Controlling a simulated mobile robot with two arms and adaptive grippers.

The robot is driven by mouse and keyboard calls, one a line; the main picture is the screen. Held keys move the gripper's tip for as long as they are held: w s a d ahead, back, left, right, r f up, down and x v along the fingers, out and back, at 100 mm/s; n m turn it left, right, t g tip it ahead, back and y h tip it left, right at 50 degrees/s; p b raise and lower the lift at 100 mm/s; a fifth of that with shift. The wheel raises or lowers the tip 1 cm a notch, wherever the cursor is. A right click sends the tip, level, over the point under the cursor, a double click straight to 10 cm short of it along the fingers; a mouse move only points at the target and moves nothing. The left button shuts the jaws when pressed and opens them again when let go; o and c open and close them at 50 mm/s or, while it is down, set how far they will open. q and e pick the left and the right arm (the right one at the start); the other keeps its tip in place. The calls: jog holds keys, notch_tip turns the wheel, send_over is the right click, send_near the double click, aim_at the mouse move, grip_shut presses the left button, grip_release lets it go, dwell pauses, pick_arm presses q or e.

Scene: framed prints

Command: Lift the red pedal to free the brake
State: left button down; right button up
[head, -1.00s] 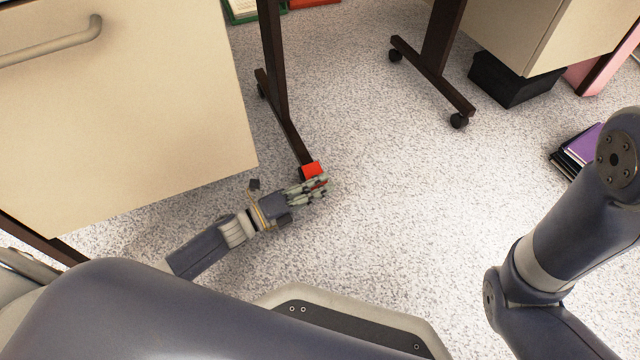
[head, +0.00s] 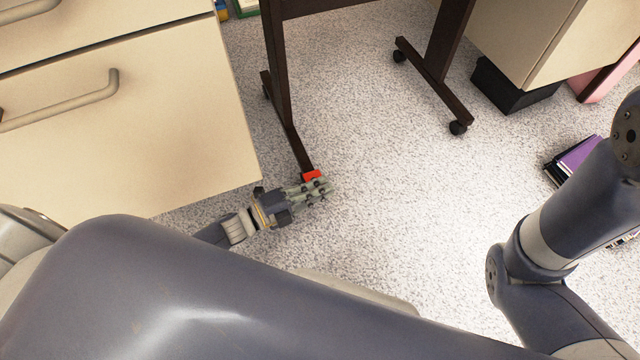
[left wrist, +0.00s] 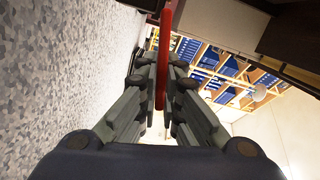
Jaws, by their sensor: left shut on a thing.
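The red pedal (head: 312,175) sits at the near end of the dark table leg's foot, low over the floor. In the head view my left gripper (head: 322,188) is at the pedal, its fingers covering part of it. In the left wrist view the red pedal (left wrist: 163,60) appears edge-on as a thin upright strip between the fingers of my left gripper (left wrist: 160,75), which are shut on it. My right arm shows at the right of the head view, but its gripper is out of view.
A dark wheeled table frame (head: 278,90) stands ahead. A beige drawer cabinet (head: 130,130) is close on the left. A black box (head: 510,88) and purple book (head: 577,158) lie to the right. The speckled floor (head: 400,220) between is clear.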

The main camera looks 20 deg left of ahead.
pick_arm(q)
jog(key=shift+r, duration=0.1)
dwell(0.4)
jog(key=c, duration=1.8)
grip_release()
jog(key=shift+o, duration=0.2)
jog(key=shift+a, duration=0.1)
jog(key=v, duration=1.2)
jog(key=shift+s, duration=0.1)
